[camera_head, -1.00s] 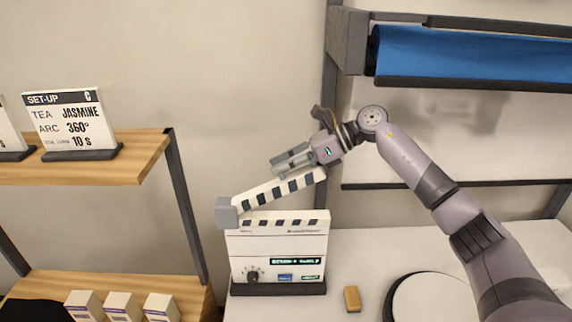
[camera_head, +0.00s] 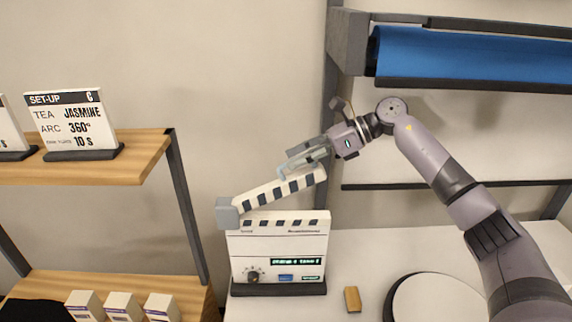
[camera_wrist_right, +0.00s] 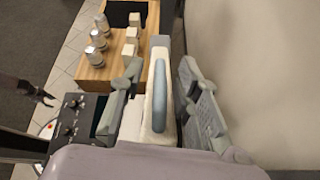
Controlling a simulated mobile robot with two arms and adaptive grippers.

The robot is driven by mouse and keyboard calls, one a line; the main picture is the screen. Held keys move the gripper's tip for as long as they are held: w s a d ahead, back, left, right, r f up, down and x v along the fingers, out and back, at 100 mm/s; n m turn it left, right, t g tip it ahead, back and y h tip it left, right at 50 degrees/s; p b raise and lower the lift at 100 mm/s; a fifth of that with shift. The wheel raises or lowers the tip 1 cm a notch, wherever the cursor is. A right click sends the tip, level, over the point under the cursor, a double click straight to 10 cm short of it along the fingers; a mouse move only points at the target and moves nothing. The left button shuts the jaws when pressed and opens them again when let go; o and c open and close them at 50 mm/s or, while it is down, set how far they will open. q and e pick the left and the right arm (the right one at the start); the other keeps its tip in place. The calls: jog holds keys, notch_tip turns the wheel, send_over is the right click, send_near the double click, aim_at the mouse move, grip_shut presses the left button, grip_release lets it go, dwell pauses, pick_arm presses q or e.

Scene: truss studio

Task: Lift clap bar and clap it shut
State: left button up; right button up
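The clapperboard (camera_head: 280,252) stands upright on a black base on the white table. It has a white face, a dark knob and small lit displays. Its striped clap bar (camera_head: 280,192) is raised at an angle from the grey hinge block at the left, with a gap above the board. My right gripper (camera_head: 303,159) is at the upper right part of the bar. In the right wrist view, the bar (camera_wrist_right: 158,98) lies between the two spread fingers (camera_wrist_right: 163,100), with room visible beside it. Finger contact is hard to tell.
A small wooden block (camera_head: 352,299) and a round white disc with a dark rim (camera_head: 440,298) are on the table to the right. A blue roll (camera_head: 470,58) hangs above. Wooden shelves (camera_head: 90,160) at left hold cards and small boxes.

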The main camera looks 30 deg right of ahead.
jog(key=shift+v, duration=1.6)
